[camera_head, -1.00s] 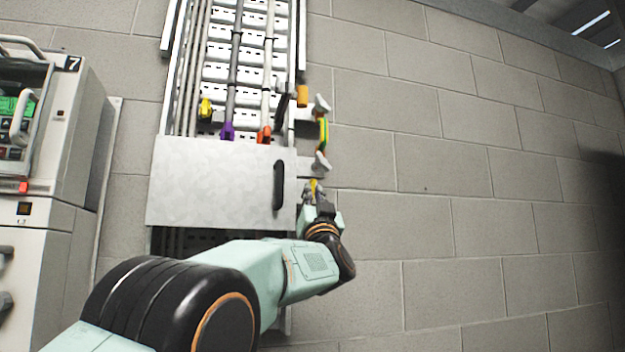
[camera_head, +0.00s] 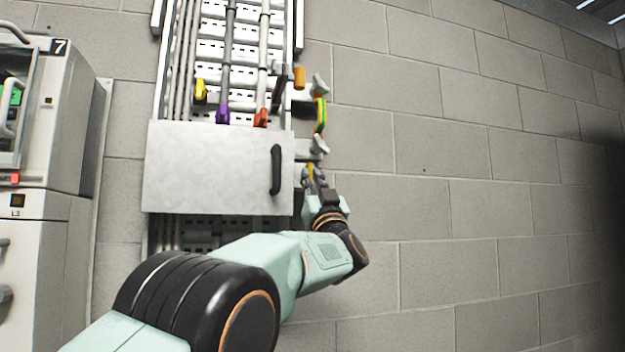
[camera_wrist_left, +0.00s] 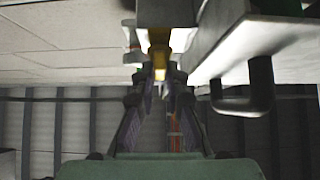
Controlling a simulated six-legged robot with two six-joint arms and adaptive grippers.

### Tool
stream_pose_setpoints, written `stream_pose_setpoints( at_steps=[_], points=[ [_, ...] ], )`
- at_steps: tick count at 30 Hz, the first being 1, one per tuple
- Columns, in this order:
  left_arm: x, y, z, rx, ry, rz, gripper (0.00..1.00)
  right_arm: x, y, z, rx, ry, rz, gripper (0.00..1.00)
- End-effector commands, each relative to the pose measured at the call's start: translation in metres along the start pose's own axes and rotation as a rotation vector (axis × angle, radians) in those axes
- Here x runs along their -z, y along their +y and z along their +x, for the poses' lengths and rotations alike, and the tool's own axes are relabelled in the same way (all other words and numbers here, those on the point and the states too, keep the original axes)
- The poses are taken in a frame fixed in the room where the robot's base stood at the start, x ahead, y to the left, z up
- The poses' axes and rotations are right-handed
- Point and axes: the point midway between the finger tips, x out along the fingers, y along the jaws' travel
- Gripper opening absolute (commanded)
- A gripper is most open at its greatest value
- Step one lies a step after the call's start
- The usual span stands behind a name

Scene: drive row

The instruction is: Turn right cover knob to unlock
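The pale grey metal cover (camera_head: 210,165) stands across the cable ladder on the wall, with a black handle (camera_head: 276,170) near its right edge. My left gripper (camera_head: 313,177) is just right of that edge, at a small yellow piece that looks like the right cover knob (camera_head: 310,168). In the left wrist view the yellow knob (camera_wrist_left: 159,55) lies between my two fingertips (camera_wrist_left: 160,80). The fingers are close together on either side of it; whether they touch it is unclear. The handle also shows in that view (camera_wrist_left: 258,92). My right gripper is not in view.
Grey cabinets (camera_head: 40,200) stand at the left. Above the cover are yellow, purple and red cable ends (camera_head: 222,114). A green-yellow strap (camera_head: 320,116) between pale fittings is close above my gripper. The block wall (camera_head: 450,180) to the right is clear.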

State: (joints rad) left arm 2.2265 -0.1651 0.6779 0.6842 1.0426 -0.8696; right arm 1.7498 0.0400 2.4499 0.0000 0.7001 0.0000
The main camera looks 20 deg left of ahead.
Motion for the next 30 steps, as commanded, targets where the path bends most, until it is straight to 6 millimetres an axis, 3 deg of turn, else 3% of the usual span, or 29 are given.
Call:
stream_pose_setpoints(
  at_steps=[8, 20, 30],
  points=[
    [0.0, 0.0, 0.0, 0.0, -0.001, 0.0, 0.35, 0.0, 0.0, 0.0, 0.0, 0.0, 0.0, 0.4],
    [0.001, 0.0, -0.003, 0.0, 0.001, 0.001, 0.35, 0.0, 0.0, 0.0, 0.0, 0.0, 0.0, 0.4],
    [0.001, 0.001, -0.035, -0.004, -0.001, 0.002, 0.35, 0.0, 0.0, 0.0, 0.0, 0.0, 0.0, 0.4]
  ],
)
